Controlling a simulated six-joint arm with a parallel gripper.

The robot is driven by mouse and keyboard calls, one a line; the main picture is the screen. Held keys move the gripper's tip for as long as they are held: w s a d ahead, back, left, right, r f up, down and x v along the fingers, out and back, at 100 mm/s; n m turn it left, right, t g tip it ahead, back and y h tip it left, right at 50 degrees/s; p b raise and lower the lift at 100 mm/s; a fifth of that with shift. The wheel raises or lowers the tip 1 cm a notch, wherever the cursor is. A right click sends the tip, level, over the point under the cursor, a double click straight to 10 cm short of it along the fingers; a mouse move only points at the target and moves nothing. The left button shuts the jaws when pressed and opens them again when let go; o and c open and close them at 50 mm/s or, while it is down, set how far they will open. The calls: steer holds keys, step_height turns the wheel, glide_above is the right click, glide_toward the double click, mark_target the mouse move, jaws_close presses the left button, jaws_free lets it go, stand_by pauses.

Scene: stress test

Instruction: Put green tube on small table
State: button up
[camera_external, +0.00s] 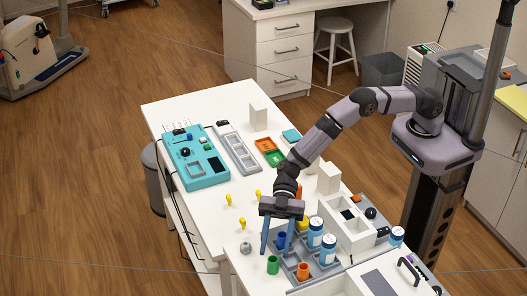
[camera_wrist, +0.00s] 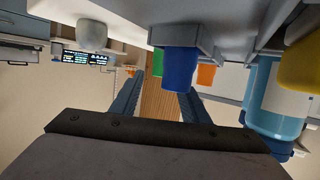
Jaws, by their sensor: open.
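The green tube (camera_external: 272,265) stands at the near left corner of the grey rack (camera_external: 290,262) on the white table. In the wrist view, which looks upside down, the green tube (camera_wrist: 158,63) shows partly behind the blue tube (camera_wrist: 181,72). My gripper (camera_external: 276,249) points down over the rack's left part, open, with its fingers near the blue tube (camera_external: 282,240). In the wrist view my gripper (camera_wrist: 160,90) has a gap between its fingers, with no tube visibly clamped. Which surface is the small table, I cannot tell.
An orange tube (camera_external: 303,270) stands at the rack's near right. A teal panel (camera_external: 208,172) lies farther back.

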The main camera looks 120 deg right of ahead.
steer(key=b+v, duration=0.3)
steer(key=v, duration=0.8)
